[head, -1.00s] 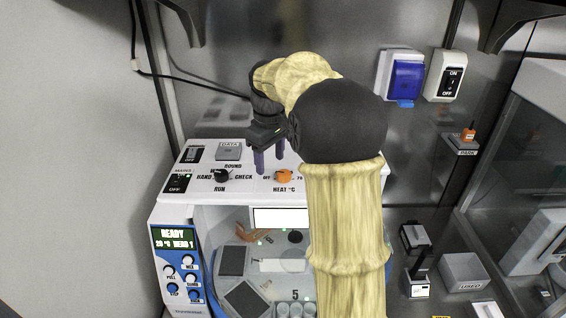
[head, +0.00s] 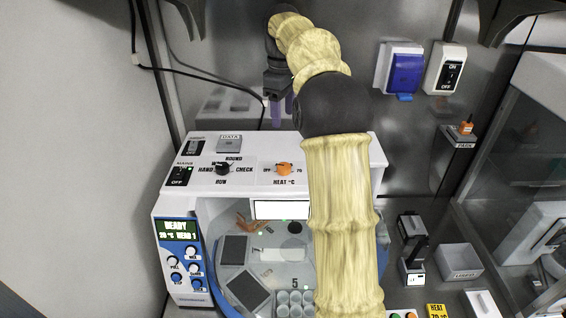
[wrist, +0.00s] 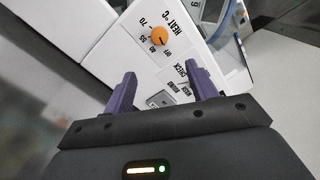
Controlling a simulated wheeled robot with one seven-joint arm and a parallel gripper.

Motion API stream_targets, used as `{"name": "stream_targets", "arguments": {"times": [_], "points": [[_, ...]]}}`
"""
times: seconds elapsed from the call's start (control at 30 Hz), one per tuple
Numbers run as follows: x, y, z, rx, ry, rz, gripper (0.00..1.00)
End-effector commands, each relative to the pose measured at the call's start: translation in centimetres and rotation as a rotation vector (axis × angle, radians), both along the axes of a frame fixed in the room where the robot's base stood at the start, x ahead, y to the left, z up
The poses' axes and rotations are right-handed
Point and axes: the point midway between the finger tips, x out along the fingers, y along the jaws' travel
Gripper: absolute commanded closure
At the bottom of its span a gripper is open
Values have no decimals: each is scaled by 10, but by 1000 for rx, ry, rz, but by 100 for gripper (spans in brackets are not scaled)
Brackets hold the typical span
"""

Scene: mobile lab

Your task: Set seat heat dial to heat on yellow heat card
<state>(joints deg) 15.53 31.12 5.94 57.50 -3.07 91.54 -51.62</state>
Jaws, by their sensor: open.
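The orange heat dial (head: 284,169) sits on the white top panel of the machine, above the HEAT °C label. In the wrist view the dial (wrist: 159,36) has marks from OFF up to 70 around it; I cannot make out for sure which mark it points to. The yellow heat card (head: 436,311) stands at the bottom right, cut by the frame edge, and seems to read 70 °C. My gripper (head: 276,114) is open and empty, behind and above the panel. Its purple fingers (wrist: 161,78) are apart from the dial.
A MAINS switch (head: 180,176) is at the panel's left. The display (head: 176,227) reads READY. A blue-covered wall socket (head: 407,72) and ON/OFF switch (head: 453,75) are on the back wall.

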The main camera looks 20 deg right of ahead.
Motion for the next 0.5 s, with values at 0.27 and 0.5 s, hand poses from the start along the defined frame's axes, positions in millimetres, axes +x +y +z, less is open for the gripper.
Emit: {"name": "stream_targets", "arguments": {"times": [0.27,0.5], "points": [[-1,0,-37,1,5,-1,43],[-1,0,-76,0,4,-1,43]]}}
